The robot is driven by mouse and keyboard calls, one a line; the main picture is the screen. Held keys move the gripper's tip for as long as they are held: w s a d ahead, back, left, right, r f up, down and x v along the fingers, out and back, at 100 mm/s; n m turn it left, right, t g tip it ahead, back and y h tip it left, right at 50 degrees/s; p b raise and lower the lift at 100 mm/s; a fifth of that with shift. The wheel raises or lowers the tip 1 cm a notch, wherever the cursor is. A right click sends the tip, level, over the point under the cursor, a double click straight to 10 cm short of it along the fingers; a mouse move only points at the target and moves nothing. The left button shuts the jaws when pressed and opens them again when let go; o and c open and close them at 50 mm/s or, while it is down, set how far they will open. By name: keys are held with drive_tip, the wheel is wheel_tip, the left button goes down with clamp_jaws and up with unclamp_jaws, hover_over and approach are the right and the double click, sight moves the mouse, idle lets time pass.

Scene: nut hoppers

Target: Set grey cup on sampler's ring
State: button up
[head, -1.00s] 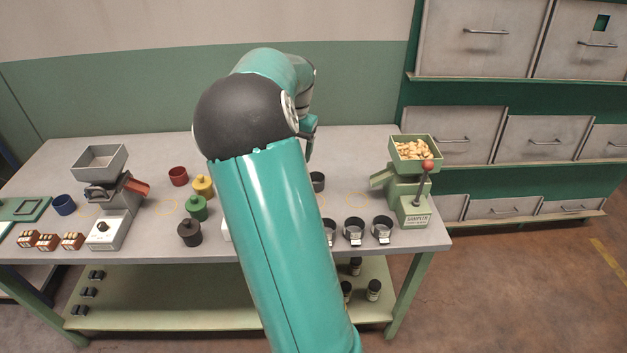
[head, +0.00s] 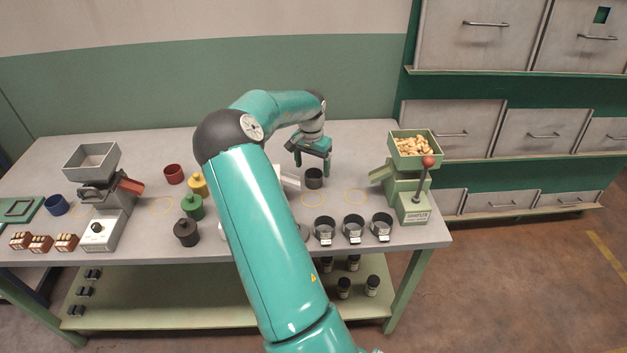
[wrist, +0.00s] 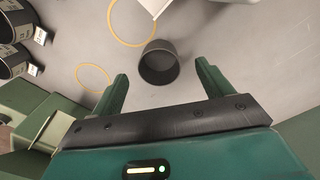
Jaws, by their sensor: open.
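The grey cup (head: 314,180) stands upright on the table, left of the sampler; it also shows in the wrist view (wrist: 158,68), its open top visible. My gripper (head: 312,164) is open and empty, just above and behind the cup in the head view. In the wrist view the cup lies between and a little beyond the fingertips (wrist: 161,72), with no visible contact. The green sampler (head: 405,190) stands at the table's right end, with nuts in its hopper and a red-knobbed lever. A yellow ring (head: 355,213) lies bare on the table beside it.
Another yellow ring (head: 313,207) lies just in front of the grey cup. Several dark labelled cups (head: 353,230) stand along the front edge. A white object (head: 290,181) is close left of the cup. Coloured pots and a grey hopper machine (head: 95,190) stand at left.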

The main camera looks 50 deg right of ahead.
sight(314, 176)
drive_tip(key=shift+s+f, duration=0.15)
drive_tip(key=shift+f, duration=0.15)
drive_tip(key=f, duration=0.4)
drive_tip(key=shift+d+f, duration=0.2)
drive_tip(key=shift+f, duration=0.1)
drive_tip(key=c, duration=1.1)
drive_tip(key=shift+r, duration=0.1)
